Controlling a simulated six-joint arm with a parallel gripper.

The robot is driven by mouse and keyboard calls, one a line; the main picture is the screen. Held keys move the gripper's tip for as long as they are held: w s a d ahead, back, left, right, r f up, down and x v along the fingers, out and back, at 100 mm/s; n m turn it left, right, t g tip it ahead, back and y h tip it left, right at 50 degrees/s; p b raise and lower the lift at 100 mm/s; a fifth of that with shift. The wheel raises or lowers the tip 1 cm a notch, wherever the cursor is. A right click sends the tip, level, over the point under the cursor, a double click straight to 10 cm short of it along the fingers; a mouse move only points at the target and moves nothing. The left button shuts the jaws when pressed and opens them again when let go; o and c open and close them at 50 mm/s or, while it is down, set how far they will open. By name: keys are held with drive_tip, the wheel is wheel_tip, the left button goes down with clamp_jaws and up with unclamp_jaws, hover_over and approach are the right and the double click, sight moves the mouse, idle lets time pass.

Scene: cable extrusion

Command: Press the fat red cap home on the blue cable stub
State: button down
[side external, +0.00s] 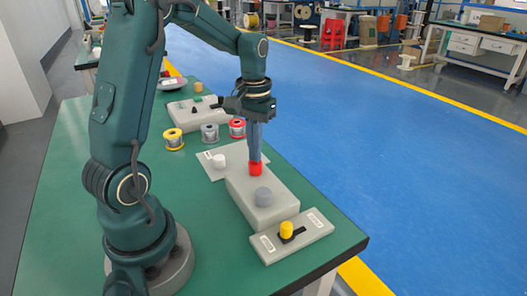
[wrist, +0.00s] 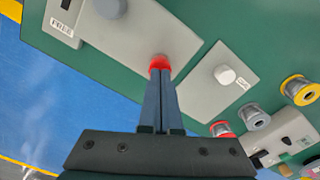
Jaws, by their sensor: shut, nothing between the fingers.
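The fat red cap (side external: 256,169) sits on the far part of the long grey block (side external: 277,207). In the wrist view the red cap (wrist: 160,61) shows just past my fingertips. My gripper (side external: 256,160) points straight down over the cap, its two blue-grey fingers shut together with nothing between them. The tips are at the cap's top and look to touch it. My gripper (wrist: 160,70) hides part of the cap in the wrist view. I see no blue cable stub; whether it is under the cap I cannot tell.
A grey cylinder (side external: 263,196) stands on the same block, nearer the camera. A plate with a yellow cap (side external: 287,229) lies in front. A white cap (side external: 219,160) rests on a flat plate to the left. Several wire spools (side external: 209,133) and another fixture (side external: 196,110) stand behind.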

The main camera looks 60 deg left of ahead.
drive_tip(key=shift+r, duration=3.25)
drive_tip(key=s+d+r+m+t, duration=0.3)
drive_tip(key=s+d+r, duration=0.15)
drive_tip(key=d, duration=0.45)
drive_tip(key=s+d+f+m+t, duration=0.2)
drive_tip(key=s+d+f+m, duration=0.1)
drive_tip(key=s, duration=0.3)
drive_tip(key=shift+d+f+t, duration=0.3)
drive_tip(key=shift+d+f, duration=0.2)
drive_tip(key=shift+d, duration=0.3)
